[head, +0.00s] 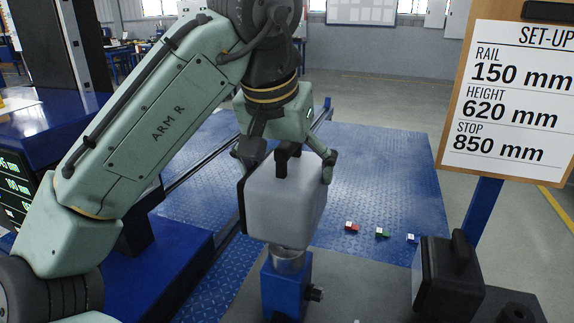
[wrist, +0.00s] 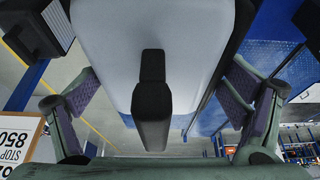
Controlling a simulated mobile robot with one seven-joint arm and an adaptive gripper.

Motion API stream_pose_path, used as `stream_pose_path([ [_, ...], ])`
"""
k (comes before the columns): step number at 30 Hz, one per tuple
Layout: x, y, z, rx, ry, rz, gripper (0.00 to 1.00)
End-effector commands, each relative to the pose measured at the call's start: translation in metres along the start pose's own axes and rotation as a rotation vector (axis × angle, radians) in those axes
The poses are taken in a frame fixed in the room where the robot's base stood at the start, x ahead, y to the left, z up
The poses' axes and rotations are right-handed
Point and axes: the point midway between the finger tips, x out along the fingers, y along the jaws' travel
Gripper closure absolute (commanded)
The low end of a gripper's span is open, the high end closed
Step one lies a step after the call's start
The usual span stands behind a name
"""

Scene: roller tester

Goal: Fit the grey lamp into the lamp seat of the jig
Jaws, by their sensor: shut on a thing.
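The grey lamp (head: 284,205) is a pale grey box with a dark back edge and a black handle on top. In the head view it is roughly upright, directly above a blue post (head: 284,285) with a silver round piece (head: 288,259) at its top, which looks like the lamp seat. I cannot tell whether the lamp's underside touches it. My gripper (head: 287,158) is shut on the lamp from above, one finger on each side. In the wrist view the lamp (wrist: 115,40) fills the middle, its handle (wrist: 152,95) between the fingers of my gripper (wrist: 155,98).
A black lamp-like box (head: 450,275) with a handle stands to the right of the post. Small red (head: 351,227), green (head: 382,232) and blue-white (head: 411,238) blocks lie behind. A set-up board (head: 512,95) stands at right. The blue floor plate (head: 385,180) is mostly clear.

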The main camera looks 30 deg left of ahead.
Motion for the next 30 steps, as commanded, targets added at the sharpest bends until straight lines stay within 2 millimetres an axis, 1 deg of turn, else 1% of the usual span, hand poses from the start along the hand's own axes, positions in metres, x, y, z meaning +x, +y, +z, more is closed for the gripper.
stream_pose_path([
  [30, 0.028, 0.000, 0.011, 0.000, 0.001, 0.000, 0.66],
])
